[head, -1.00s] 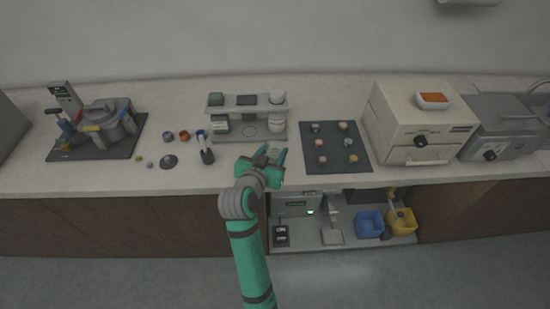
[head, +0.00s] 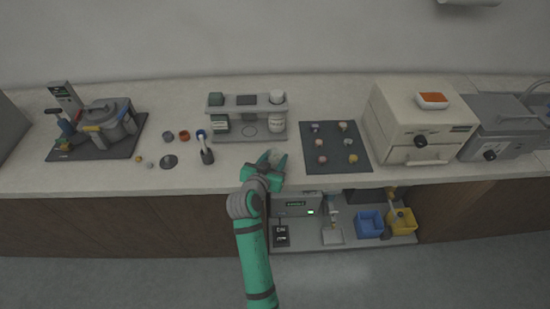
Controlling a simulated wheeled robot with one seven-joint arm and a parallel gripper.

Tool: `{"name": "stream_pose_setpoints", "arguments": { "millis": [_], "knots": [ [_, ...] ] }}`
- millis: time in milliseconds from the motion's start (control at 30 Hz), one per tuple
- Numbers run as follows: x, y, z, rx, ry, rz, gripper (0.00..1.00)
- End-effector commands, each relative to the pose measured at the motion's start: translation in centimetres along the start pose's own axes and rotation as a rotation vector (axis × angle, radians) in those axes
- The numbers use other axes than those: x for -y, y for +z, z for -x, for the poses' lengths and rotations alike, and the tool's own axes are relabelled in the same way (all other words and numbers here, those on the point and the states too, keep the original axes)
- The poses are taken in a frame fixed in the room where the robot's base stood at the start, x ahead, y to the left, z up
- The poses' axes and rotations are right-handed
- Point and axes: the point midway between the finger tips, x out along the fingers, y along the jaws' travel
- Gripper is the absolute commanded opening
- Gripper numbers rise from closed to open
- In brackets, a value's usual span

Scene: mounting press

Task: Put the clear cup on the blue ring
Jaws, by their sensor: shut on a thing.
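My gripper (head: 273,157) is over the front part of the counter, in front of the grey shelf stand. It is shut on a small pale, see-through thing between its fingers, which looks like the clear cup (head: 273,155); the fingers hide much of it. The blue ring (head: 201,133) is on the counter to the left of my gripper, at the right end of a row of small rings. A dark-handled tool with a white part stands just in front of the blue ring and partly covers it.
A grey ring (head: 168,136) and an orange ring (head: 184,136) lie left of the blue one. The shelf stand (head: 247,101) holds jars behind my gripper. A dark mat (head: 335,163) with several small pieces is to the right. A press (head: 105,125) stands far left.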

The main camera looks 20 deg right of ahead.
Motion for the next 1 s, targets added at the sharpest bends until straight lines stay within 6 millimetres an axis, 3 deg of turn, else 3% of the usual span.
{"name": "stream_pose_setpoints", "arguments": {
  "millis": [100,133,200,633,1000],
  "knots": [
    [0.0,0.3,-0.1,0.000,0.000,0.001,0.17],
    [0.0,0.3,-0.1,0.000,0.000,0.000,0.44],
    [0.0,0.2,-0.1,0.000,0.000,0.000,0.58],
    [0.0,0.0,0.7,0.000,-0.001,0.001,0.58],
    [0.1,0.0,7.6,0.000,-0.003,0.001,0.58]
  ]
}}
